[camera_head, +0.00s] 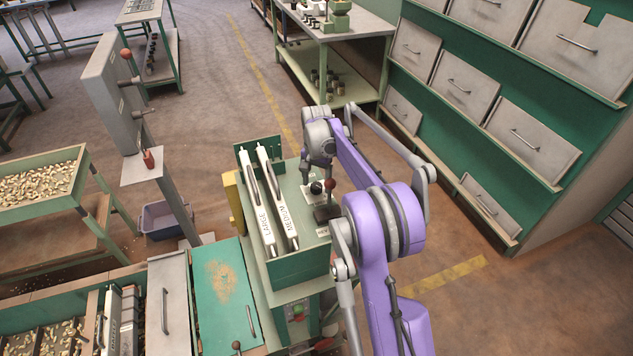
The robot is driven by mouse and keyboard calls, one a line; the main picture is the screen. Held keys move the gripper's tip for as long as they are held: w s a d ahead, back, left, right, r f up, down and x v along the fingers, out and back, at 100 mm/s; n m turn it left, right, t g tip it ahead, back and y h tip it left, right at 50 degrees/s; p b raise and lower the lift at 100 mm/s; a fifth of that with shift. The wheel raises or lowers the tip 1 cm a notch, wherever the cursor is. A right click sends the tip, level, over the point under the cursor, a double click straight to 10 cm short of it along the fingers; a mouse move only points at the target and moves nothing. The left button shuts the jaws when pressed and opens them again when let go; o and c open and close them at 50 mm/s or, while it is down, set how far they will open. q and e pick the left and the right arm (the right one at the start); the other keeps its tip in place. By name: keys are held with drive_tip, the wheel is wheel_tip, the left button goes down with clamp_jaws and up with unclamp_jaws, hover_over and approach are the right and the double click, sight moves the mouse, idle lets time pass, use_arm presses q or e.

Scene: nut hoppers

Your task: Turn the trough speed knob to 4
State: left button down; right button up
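A small black knob (316,187) sits on a pale plate on top of the green sorting machine (300,266), to the right of its two white rails marked LARGE (265,222) and MEDIUM (285,215). It is probably the trough speed knob; its numbers and pointer are too small to read. My purple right arm reaches in from the lower right. Its gripper (306,176) points down just behind and above the knob. I cannot tell whether the fingers touch it or how far apart they are. My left gripper is not in view.
A grey post panel (112,95) and nut tray (40,183) stand at left. Drawer cabinets (515,110) line the right; the floor between is clear.

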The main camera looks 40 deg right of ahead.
sight(317, 185)
wheel_tip(317, 185, up, 11)
drive_tip(key=shift+p, duration=0.3)
drive_tip(key=shift+s+f, duration=0.1)
drive_tip(key=shift+f, duration=0.05)
idle(0.6)
